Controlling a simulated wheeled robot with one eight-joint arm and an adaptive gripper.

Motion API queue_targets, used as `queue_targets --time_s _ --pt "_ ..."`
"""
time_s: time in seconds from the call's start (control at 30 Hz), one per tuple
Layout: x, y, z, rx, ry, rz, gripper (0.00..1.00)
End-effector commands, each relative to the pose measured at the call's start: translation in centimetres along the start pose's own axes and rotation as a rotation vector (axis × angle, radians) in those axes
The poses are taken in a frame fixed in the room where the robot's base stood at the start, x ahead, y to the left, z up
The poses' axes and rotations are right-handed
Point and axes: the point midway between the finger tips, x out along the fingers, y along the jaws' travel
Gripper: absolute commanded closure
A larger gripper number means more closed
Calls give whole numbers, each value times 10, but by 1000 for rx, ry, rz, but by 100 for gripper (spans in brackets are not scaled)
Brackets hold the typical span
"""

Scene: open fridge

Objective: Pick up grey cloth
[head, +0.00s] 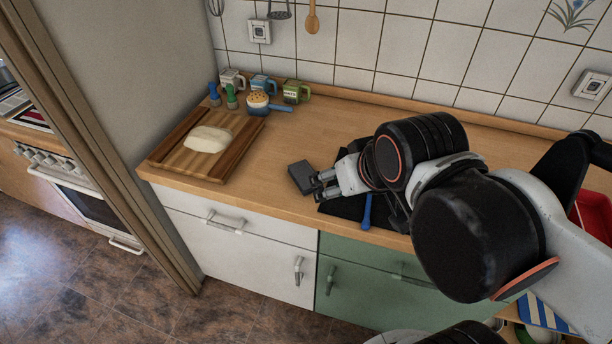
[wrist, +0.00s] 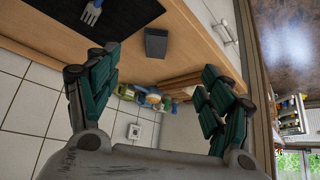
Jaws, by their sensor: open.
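A small dark grey folded piece, which looks like the grey cloth (head: 301,177), lies on the wooden counter just left of the black mat. It also shows in the wrist view (wrist: 156,43), beyond the fingertips and between their lines. My gripper (head: 320,187) is beside its right end in the head view, over the edge of the mat. In the wrist view my gripper (wrist: 160,62) has its two fingers wide apart with nothing between them. I cannot tell the exact height of the fingers above the counter.
The black mat (head: 336,207) is partly hidden under my arm; a blue-handled utensil (head: 367,212) lies there. A fork (wrist: 92,12) shows on the mat. A cutting board (head: 163,157) with a pale lump (head: 208,139) and several mugs stand left. The counter between is clear.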

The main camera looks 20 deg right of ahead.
Motion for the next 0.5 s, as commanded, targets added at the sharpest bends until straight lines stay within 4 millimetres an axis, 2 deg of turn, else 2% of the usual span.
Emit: queue_targets --time_s 0.27,0.37,0.5 --pt "0 0 -2 -1 -2 0 22" --pt "3 0 -9 -6 -10 -2 22" --pt "13 0 -28 -20 -37 -8 22"
